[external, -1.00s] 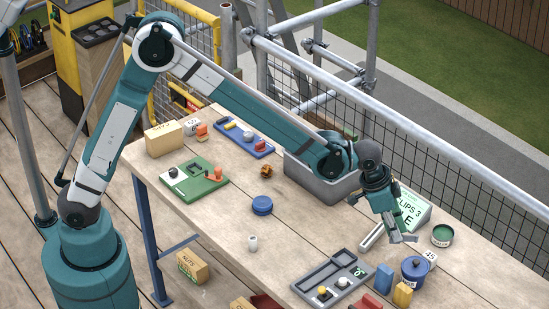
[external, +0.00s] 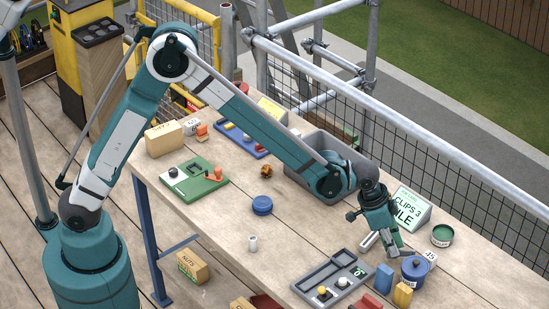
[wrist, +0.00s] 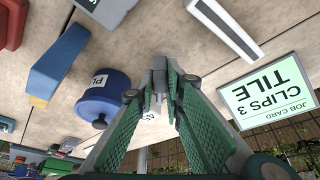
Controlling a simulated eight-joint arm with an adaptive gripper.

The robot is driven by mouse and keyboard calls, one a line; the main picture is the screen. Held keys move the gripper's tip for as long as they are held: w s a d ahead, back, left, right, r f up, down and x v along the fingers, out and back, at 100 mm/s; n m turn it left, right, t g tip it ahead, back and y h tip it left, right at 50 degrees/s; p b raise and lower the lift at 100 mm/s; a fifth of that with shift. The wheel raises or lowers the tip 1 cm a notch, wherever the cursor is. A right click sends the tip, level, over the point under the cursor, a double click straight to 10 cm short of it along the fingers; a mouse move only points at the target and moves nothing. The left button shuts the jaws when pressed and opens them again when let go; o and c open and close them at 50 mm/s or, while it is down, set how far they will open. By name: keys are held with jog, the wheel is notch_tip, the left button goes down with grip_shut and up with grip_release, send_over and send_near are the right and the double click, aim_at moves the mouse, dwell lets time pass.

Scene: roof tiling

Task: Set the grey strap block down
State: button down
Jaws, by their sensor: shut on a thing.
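The grey strap block (wrist: 160,72) is between my fingertips in the wrist view. My gripper (wrist: 166,85) is shut on it. In the external view my gripper (external: 388,252) points down over the right part of the table, left of the blue lidded pot (external: 414,268), with the grey block at its tips. The pot also shows in the wrist view (wrist: 103,97), left of the fingers. I cannot tell whether the block touches the table.
A grey tray (external: 315,287) with small parts lies to the left. A blue block (external: 383,279) and a yellow block (external: 403,294) stand close by. A job card (external: 408,211), a metal bar (external: 370,239) and a green tin (external: 442,235) are behind. Table left of the tray is mostly clear.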

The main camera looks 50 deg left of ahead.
jog(key=shift+f, duration=0.7)
jog(key=shift+f, duration=0.15)
jog(key=c, duration=2.4)
grip_release()
jog(key=shift+p+v, duration=0.85)
jog(key=shift+v, duration=5.35)
jog(key=shift+d, duration=0.1)
jog(key=shift+w, duration=0.1)
